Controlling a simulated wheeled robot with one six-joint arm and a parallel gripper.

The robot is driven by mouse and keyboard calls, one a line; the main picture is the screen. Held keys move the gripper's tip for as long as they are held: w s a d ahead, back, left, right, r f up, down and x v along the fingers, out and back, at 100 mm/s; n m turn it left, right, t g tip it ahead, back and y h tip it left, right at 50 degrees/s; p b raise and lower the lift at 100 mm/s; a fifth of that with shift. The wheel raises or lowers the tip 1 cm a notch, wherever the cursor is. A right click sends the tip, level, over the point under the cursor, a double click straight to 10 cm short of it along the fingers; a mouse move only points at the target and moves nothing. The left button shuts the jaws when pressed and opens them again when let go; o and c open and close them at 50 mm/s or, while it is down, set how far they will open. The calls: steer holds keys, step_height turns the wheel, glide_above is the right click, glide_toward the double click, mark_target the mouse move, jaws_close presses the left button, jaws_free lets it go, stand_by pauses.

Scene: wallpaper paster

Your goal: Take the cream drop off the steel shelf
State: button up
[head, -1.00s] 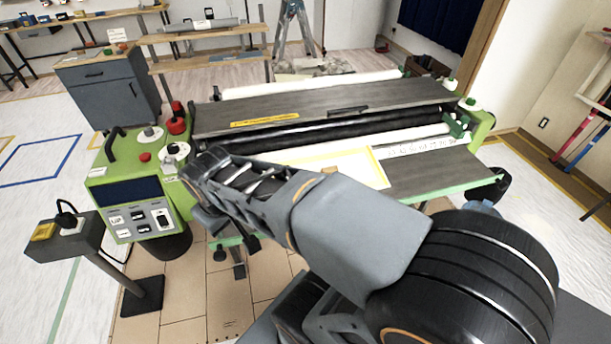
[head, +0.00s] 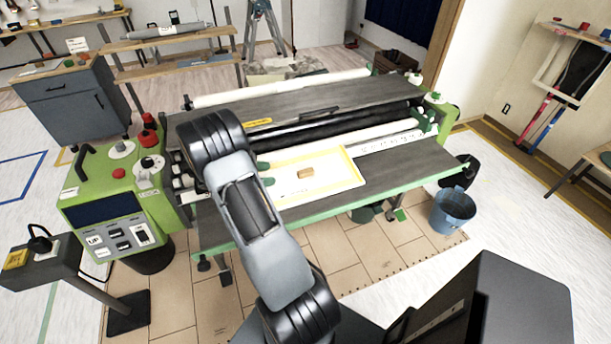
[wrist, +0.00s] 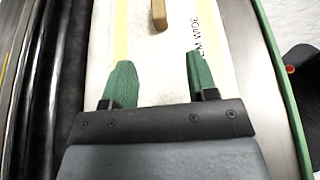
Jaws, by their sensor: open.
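A pale cream sheet with a yellow border (head: 335,172), which looks like the cream drop, lies flat on the grey steel shelf (head: 415,170) at the machine's front. A small tan block (head: 306,173) sits on the sheet; it also shows in the wrist view (wrist: 159,14). My gripper (head: 266,173) is open and empty over the sheet's left part, its green fingers pointing at the block. In the wrist view my gripper (wrist: 160,65) has its fingers spread, with the block beyond the fingertips and roughly centred between them. My arm hides the sheet's left end.
The black roller and white roll (head: 380,138) lie just behind the sheet. The green control box (head: 115,200) stands at the left. A blue bucket (head: 452,210) stands on the floor at the right. The shelf right of the sheet is clear.

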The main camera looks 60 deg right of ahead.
mark_target(299, 172)
steer(key=p+x, duration=0.1)
steer(key=x, duration=0.7)
steer(key=shift+p+x, duration=0.8)
steer(key=shift+x, duration=1.9)
steer(key=shift+c, duration=0.5)
jaws_close()
